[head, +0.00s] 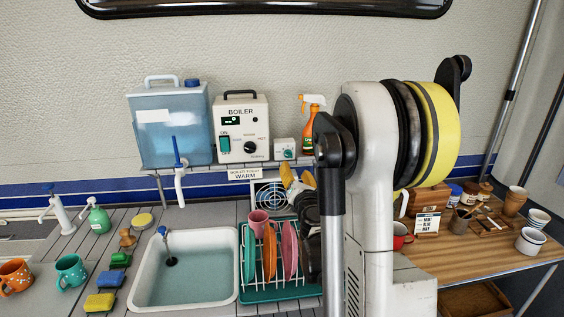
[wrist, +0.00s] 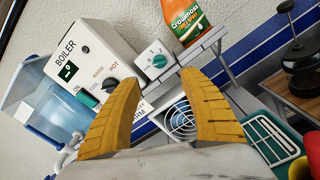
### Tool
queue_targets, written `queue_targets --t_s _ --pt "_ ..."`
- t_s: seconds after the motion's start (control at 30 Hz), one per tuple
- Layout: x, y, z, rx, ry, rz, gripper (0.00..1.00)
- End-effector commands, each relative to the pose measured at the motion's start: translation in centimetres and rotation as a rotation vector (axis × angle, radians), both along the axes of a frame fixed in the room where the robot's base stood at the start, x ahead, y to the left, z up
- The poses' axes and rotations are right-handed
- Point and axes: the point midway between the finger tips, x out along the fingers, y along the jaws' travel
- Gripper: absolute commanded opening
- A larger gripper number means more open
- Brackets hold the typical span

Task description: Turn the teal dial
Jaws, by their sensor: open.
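The teal dial (head: 287,154) is on the front of a small white box (head: 279,144) on the shelf, just right of the boiler. In the wrist view the dial (wrist: 158,61) shows below the marks on the box's face, ahead of the gap between my fingertips. My gripper (wrist: 160,80) has two yellow fingers spread apart, with nothing between them. In the head view my gripper (head: 294,178) is in front of and below the box, near the shelf edge and above the dish rack. The fingers appear apart from the dial.
The boiler (head: 241,127) with a black knob and teal switch stands left of the box. An orange spray bottle (head: 311,124) stands close on its right. A water tank (head: 168,124) is further left. A dish rack (head: 281,292) with plates and a sink (head: 184,268) lie below.

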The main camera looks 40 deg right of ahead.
Motion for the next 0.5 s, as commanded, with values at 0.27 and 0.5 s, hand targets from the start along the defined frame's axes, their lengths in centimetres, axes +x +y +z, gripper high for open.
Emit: queue_targets --t_s 0.27,0.5 --pt "4.3 -2.6 -0.1 0.002 -0.002 0.001 0.50" --pt "7.7 -4.6 -0.1 0.004 -0.003 0.000 0.50"
